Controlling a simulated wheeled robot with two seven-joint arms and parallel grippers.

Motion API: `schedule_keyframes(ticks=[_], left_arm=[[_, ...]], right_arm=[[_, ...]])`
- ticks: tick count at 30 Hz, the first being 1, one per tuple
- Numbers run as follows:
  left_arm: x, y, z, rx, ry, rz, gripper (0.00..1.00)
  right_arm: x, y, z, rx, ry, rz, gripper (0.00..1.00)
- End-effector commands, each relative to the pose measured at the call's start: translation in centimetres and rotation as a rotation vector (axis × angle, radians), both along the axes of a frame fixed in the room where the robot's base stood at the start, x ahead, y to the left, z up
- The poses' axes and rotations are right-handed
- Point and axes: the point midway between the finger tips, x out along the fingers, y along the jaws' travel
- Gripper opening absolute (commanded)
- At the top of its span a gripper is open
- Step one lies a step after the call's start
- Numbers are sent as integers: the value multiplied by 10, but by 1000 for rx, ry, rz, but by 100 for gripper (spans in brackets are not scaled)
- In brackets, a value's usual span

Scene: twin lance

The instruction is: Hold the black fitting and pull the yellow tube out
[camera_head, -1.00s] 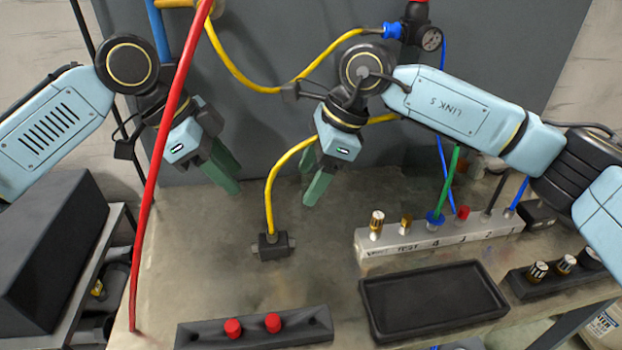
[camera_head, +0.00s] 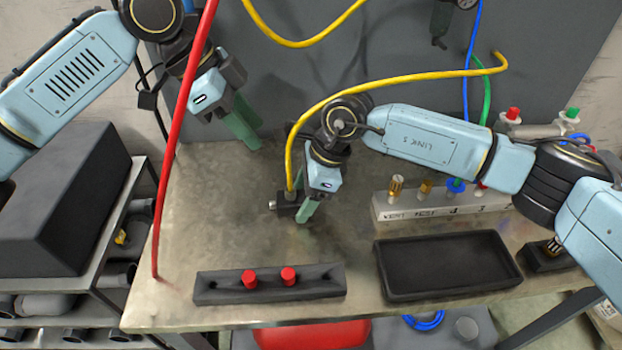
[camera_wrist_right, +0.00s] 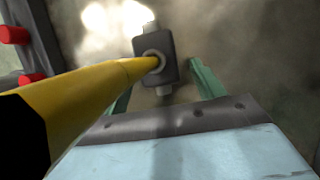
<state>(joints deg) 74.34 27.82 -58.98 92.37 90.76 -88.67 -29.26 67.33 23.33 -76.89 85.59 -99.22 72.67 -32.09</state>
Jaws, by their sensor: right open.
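The black fitting (camera_head: 284,204) sits on the bench, a small block with a metal stub on its left side. The yellow tube (camera_head: 291,160) rises from its top and arcs away to the right. In the right wrist view the tube (camera_wrist_right: 90,92) runs into the metal collar on the fitting (camera_wrist_right: 166,45). My right gripper (camera_head: 306,210) is low beside the fitting, partly covering its right side. Its green fingers (camera_wrist_right: 163,80) are open, with the fitting just beyond and between the tips. My left gripper (camera_head: 254,132) hangs empty behind and left, its fingers apart.
A red hose (camera_head: 172,150) crosses upright at the left. A dark rack with two red caps (camera_head: 320,285) lies at the front, beside a black tray (camera_head: 391,270). A labelled manifold (camera_head: 400,209) stands behind the tray. The bench middle-left is clear.

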Motion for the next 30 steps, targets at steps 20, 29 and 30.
schedule_keyframes(ticks=[20,29,30], left_arm=[[0,0,0,0,0,0,36],[0,0,0,0,0,0,36],[0,0,0,0,0,0,36]], right_arm=[[0,2,-4,1,-1,0,28],[0,2,-4,1,-1,0,67],[0,2,-4,1,-1,0,67]])
